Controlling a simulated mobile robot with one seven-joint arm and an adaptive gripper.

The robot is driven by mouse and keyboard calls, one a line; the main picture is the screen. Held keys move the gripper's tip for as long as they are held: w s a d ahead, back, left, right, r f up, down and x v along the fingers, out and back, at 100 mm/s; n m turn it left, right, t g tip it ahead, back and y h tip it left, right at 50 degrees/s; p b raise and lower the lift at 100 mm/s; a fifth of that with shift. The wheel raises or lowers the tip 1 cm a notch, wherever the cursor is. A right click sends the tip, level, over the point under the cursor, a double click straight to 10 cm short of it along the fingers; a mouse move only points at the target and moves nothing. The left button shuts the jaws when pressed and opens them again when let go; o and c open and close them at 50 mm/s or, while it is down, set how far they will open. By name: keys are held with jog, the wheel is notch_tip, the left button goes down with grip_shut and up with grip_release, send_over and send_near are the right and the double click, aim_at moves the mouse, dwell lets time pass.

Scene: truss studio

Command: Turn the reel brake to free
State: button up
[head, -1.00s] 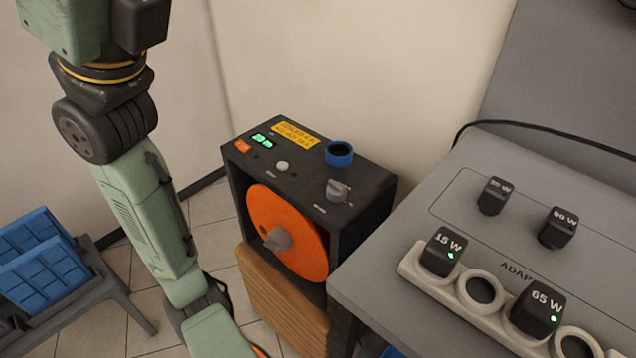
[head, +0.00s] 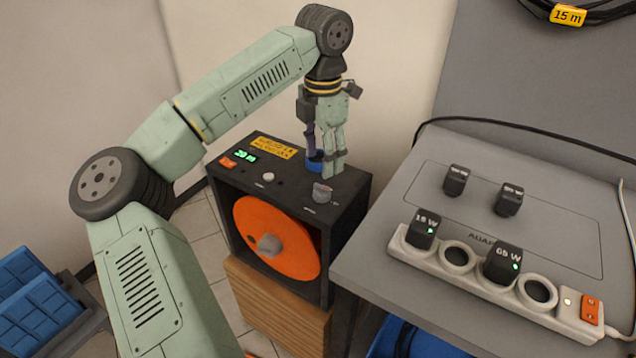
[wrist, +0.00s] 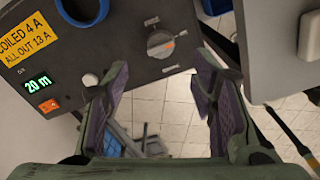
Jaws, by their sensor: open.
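The black reel box (head: 340,240) stands on a wooden base and holds an orange reel (head: 250,220) with a grey hub. A grey rotary knob (head: 322,193), apparently the reel brake, is on the box top near the right front edge. In the wrist view the knob (wrist: 160,43) has a red mark at its right side; its small labels are unreadable. My gripper (head: 326,172) points down over the box's back right part, covering part of a blue ring (head: 313,163). In the wrist view my gripper (wrist: 160,82) is open and empty, apart from the knob.
A white button (head: 268,177), a lit 20 m display (head: 245,155) and an orange switch (head: 228,162) share the box top. A grey table (head: 385,260) with adapters and a white socket strip (head: 470,284) stands close on the right. A blue crate (head: 30,285) is at left.

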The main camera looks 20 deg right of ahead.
aim_at(322, 186)
notch_tip(322, 186, down, 8)
jog(key=shift+f+p, duration=0.25)
jog(key=shift+p, duration=0.75)
jog(key=shift+c, duration=0.4)
jog(key=c, duration=1.1)
